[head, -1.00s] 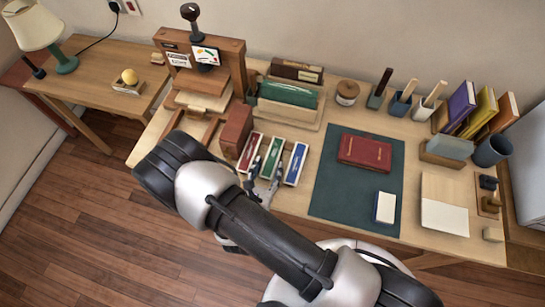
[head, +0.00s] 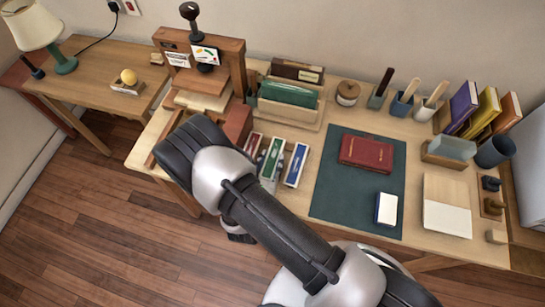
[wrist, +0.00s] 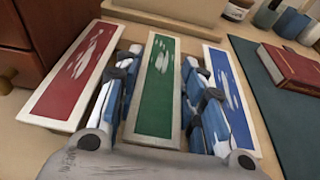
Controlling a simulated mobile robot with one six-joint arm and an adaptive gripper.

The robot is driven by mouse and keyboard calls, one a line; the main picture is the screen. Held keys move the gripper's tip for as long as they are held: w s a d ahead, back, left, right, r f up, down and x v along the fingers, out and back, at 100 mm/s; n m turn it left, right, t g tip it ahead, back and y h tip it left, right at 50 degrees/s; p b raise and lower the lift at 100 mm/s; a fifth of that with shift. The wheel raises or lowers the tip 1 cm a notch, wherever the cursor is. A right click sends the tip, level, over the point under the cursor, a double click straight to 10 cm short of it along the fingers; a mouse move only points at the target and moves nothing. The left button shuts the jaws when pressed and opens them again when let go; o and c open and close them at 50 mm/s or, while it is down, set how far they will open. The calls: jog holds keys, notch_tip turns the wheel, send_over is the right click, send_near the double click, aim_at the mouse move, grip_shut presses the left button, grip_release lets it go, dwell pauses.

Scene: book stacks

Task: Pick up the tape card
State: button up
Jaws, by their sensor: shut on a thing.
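Three flat cards with pale borders and white streaks lie side by side: red (wrist: 72,80), green (wrist: 157,88) and blue (wrist: 228,95). I see no label naming one as the tape card. My gripper (wrist: 160,95) has one finger on each long side of the green card and is shut on it. In the head view the green card (head: 272,156) sits between the red card (head: 253,143) and the blue card (head: 297,164). My arm hides part of the red card and most of my gripper there. I cannot tell whether the green card is clear of the table.
A reddish-brown box (head: 238,123) stands left of the cards, and a wooden rack (head: 289,112) stands behind them. A dark green mat (head: 326,190) with a red book (head: 366,153) lies to the right. The blue and red cards are close beside my fingers.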

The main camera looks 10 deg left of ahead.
aim_at(271, 163)
notch_tip(271, 163, up, 20)
jog(key=p, duration=0.6)
dwell(0.6)
